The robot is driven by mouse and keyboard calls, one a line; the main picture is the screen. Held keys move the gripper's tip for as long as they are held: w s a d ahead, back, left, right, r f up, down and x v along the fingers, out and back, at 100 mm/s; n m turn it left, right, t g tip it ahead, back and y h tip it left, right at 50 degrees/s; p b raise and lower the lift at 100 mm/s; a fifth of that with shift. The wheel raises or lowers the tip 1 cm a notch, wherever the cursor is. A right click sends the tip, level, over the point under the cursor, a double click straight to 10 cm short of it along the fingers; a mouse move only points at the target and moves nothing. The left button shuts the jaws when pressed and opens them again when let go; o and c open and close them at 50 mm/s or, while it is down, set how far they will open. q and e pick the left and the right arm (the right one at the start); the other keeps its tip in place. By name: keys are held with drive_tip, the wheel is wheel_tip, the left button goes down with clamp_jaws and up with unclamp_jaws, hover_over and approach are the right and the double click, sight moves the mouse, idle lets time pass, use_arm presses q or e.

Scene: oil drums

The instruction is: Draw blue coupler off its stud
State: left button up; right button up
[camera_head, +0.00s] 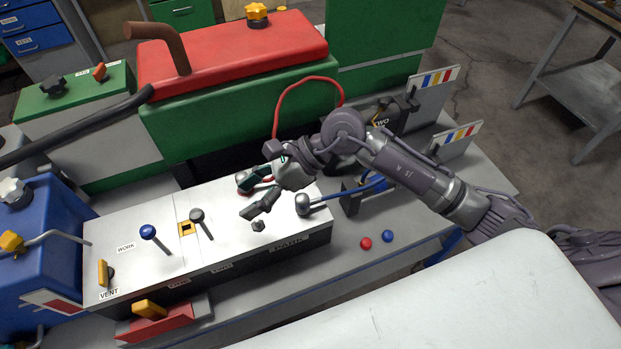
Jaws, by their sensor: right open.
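My right gripper (258,183) is open, reaching in from the right. A red and green fitting (245,182) shows beside and behind the fingers, partly hidden. My left gripper is not in view.
A blue-knobbed lever (148,232) and a dark-knobbed lever (197,215) stand on the panel's left half. A small dark hex piece (258,226) is below my fingers. Red (366,243) and blue (387,236) balls lie in front. A red hose (276,115) arches behind.

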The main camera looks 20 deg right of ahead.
sight(302, 197)
drive_tip(key=w+d+f+h, duration=0.1)
drive_tip(key=d+h, duration=0.1)
drive_tip(key=d, duration=0.2)
drive_tip(key=d+f+n+h, duration=0.1)
drive_tip(key=d+f+h, duration=0.1)
drive_tip(key=d+h, duration=0.1)
drive_tip(key=w+d+f+n+h, duration=0.1)
drive_tip(key=d+f+h, duration=0.1)
drive_tip(key=d, duration=0.3)
drive_tip(key=shift+w+d+f+h, duration=0.25)
drive_tip(key=shift+w+d+h, duration=0.05)
drive_tip(key=shift+d, duration=0.1)
drive_tip(key=shift+b+x, duration=1.65)
drive_tip(key=shift+x, duration=1.75)
drive_tip(key=shift+s+a, duration=0.1)
drive_tip(key=shift+s, duration=0.05)
drive_tip(key=shift+c, duration=0.3)
clamp_jaws()
drive_tip(key=shift+r, duration=0.25)
drive_tip(key=shift+r, duration=0.35)
drive_tip(key=shift+r+p, duration=0.3)
drive_tip(key=shift+r, duration=0.25)
drive_tip(key=shift+r, duration=0.1)
